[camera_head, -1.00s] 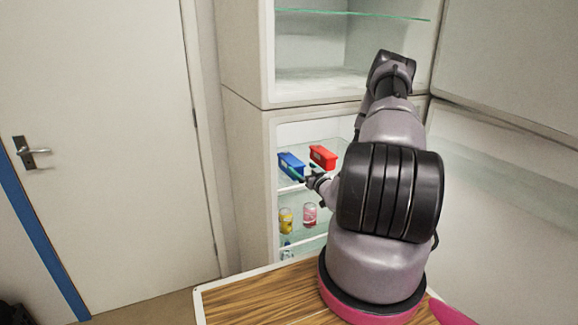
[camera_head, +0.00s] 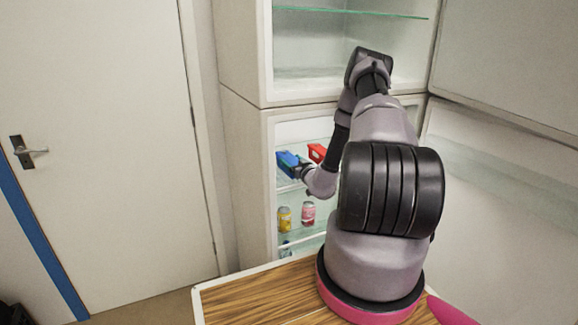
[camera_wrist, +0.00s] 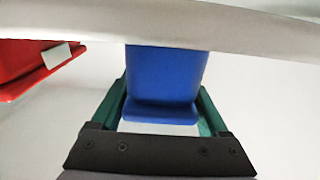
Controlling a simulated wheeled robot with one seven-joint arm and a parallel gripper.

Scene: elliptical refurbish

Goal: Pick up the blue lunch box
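The blue lunch box (camera_head: 286,161) sits on the upper glass shelf of the lower fridge compartment, left of a red box (camera_head: 317,152). In the wrist view the blue lunch box (camera_wrist: 165,80) is straight ahead, its top part hidden behind a pale bar. My gripper (camera_wrist: 163,100) has its two green fingers spread, one along each side of the blue lunch box. Any gap between fingers and box is small, and I cannot tell whether they touch. In the head view my gripper (camera_head: 299,170) is at the box's front right side.
The red box (camera_wrist: 35,65) is close on the left in the wrist view. A pale bar (camera_wrist: 230,22) crosses just above the gripper. A yellow can (camera_head: 284,219) and a pink can (camera_head: 308,213) stand on the shelf below. The fridge's left wall (camera_head: 245,180) is near.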

